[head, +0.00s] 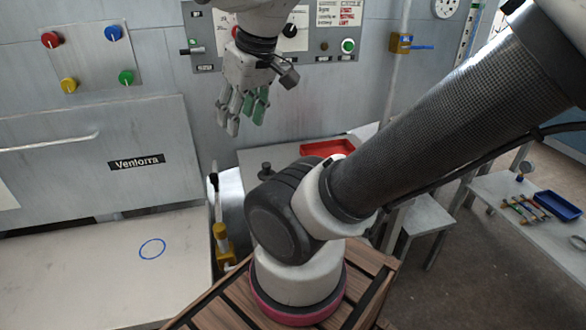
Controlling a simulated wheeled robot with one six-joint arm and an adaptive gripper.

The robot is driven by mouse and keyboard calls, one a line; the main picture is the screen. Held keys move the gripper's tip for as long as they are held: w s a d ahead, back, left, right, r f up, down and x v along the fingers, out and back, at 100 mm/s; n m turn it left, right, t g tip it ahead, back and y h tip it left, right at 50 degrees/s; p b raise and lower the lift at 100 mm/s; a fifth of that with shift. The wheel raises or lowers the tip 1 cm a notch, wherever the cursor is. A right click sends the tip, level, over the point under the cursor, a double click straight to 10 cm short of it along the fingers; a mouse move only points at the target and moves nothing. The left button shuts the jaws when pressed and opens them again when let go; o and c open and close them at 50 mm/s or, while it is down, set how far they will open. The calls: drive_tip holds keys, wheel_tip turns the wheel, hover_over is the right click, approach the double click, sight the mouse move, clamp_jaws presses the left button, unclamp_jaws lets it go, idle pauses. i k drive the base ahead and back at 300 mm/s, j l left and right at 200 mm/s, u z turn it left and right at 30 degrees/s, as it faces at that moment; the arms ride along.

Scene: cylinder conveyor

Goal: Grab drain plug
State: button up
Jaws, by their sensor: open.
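My gripper (244,112) hangs from the top of the head view, fingers pointing down, in front of the grey wall panel. It is open, and nothing shows between its fingers. A small dark knob-like piece (265,168) stands on a light surface below and slightly right of the gripper, close behind my arm's shoulder joint. It may be the drain plug, but it is too small to tell. The gripper is well above it and apart from it. My arm hides part of the surface around it.
A red tray (327,148) lies beside the dark piece. A white-and-yellow upright lever (219,225) stands left of my arm. A pale bench top with a blue ring (152,249) is clear at left. A blue tray (558,206) sits on a side table at right.

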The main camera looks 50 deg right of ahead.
sight(266, 172)
drive_tip(key=z, duration=1)
